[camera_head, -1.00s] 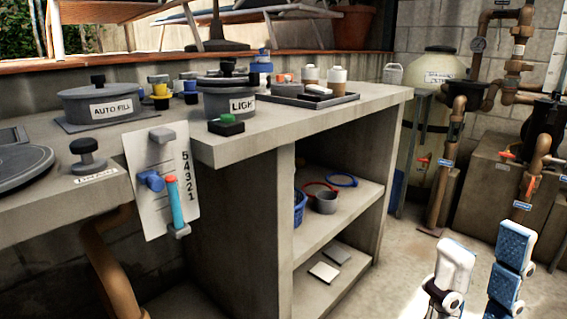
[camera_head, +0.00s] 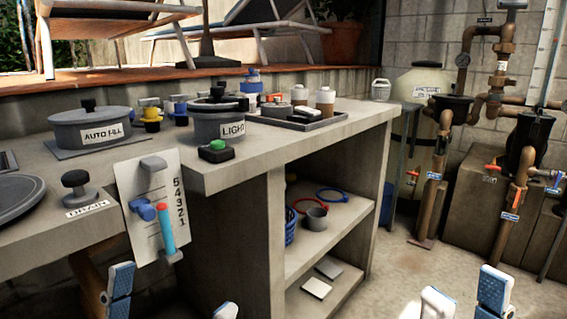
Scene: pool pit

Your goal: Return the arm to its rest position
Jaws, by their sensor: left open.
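My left gripper (camera_head: 172,294) is at the bottom left, in front of the counter and below the white numbered gauge card. Its blue-and-white fingers stand wide apart, with nothing between them. My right gripper (camera_head: 463,290) is at the bottom edge, right of the centre, over the floor. One finger shows its white side and the other its blue pads, and there is a gap between them with nothing seen in it. The lower parts of both grippers and both arms are cut off by the frame.
A concrete counter (camera_head: 262,148) with lidded pots, a tray (camera_head: 312,118) and a numbered card (camera_head: 150,208) fills the left and centre. Its shelves (camera_head: 345,222) hold small items. Pipes (camera_head: 438,190) and a tank (camera_head: 424,80) stand at the back right. Floor (camera_head: 400,262) between is clear.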

